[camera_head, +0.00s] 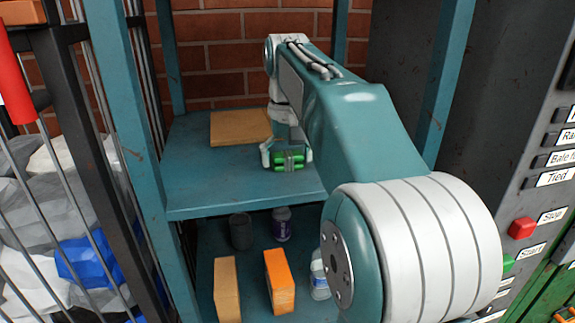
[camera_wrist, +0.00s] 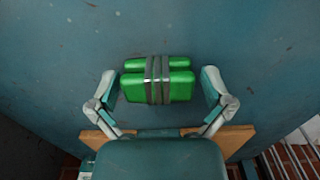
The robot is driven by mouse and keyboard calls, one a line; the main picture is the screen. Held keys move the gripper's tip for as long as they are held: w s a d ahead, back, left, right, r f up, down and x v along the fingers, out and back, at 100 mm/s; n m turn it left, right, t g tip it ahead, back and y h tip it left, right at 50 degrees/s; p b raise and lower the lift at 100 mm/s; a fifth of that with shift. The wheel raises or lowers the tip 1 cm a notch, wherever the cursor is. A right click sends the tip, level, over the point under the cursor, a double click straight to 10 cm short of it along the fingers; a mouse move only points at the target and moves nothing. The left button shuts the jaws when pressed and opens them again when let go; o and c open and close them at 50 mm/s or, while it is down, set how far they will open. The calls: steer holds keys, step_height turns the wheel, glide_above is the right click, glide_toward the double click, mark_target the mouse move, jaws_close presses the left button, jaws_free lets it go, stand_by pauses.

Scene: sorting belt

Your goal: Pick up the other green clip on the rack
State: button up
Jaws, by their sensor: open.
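The green clip (camera_wrist: 158,88) lies on the upper shelf of the teal rack (camera_head: 215,182). It looks like green pieces bound together by grey bands around the middle. It also shows small in the head view (camera_head: 289,161). My gripper (camera_wrist: 160,80) is open, with one finger on the left and one on the right of the clip. A narrow gap shows on both sides, so the fingers do not look closed on it. In the head view my gripper (camera_head: 287,154) reaches down over the shelf at the clip. No second green clip is seen.
A flat tan board (camera_head: 238,128) lies behind the clip. The lower shelf holds an orange box (camera_head: 279,282), a tan box (camera_head: 227,290), a dark can (camera_head: 240,232) and a purple container (camera_head: 282,224). Rack posts stand close around my arm. A control panel (camera_head: 535,200) is at right.

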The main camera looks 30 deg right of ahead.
steer(key=c, duration=0.7)
step_height(320, 180, up, 10)
steer(key=shift+f, duration=0.2)
steer(key=shift+c, duration=0.2)
steer(key=shift+r, duration=0.2)
